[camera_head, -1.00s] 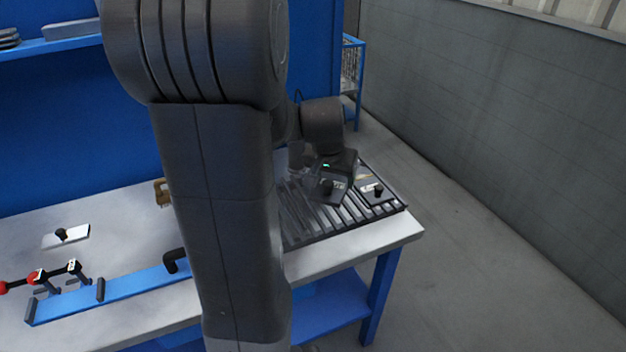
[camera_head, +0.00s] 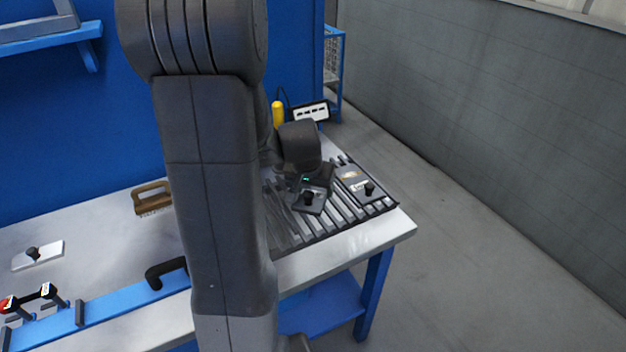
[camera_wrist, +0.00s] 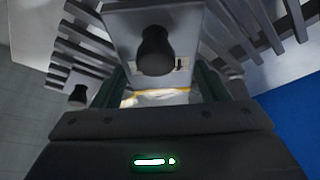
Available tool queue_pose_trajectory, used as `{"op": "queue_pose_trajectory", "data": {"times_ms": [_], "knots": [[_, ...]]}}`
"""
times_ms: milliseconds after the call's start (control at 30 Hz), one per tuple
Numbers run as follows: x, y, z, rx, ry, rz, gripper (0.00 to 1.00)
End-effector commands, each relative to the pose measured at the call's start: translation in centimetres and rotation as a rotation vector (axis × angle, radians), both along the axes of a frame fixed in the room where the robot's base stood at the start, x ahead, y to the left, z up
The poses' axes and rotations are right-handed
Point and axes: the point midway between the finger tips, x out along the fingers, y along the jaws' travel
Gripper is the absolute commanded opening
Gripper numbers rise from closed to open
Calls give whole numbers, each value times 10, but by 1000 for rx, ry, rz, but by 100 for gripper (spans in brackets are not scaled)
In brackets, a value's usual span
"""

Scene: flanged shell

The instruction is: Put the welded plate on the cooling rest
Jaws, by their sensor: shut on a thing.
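The cooling rest is a dark slatted rack (camera_head: 345,212) at the right end of the bench; its slats also show in the wrist view (camera_wrist: 262,25). My gripper (camera_head: 312,187) is over the rack, shut on a grey plate with a black knob (camera_head: 315,207). In the wrist view the held plate (camera_wrist: 128,22) lies ahead of my gripper (camera_wrist: 160,90), with a yellowish seam between the fingers. I cannot tell whether the plate touches the slats. A second knobbed plate (camera_head: 352,176) rests on the rack to the right; its knob shows in the wrist view.
A pale plate with a black knob (camera_head: 50,252) lies on the bench at left, near a wooden-handled brush (camera_head: 153,198). A blue rail with clamps (camera_head: 100,308) runs along the front. A yellow cylinder (camera_head: 278,114) and a white panel (camera_head: 311,112) stand behind the rack.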

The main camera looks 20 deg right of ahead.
Motion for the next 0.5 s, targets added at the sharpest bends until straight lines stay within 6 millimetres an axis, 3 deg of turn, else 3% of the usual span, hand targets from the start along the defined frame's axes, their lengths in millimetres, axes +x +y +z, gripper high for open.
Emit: {"op": "queue_pose_trajectory", "data": {"times_ms": [200,500], "knots": [[1,0,-25,-1,0,2,0],[1,0,-27,-2,-3,1,0]]}}
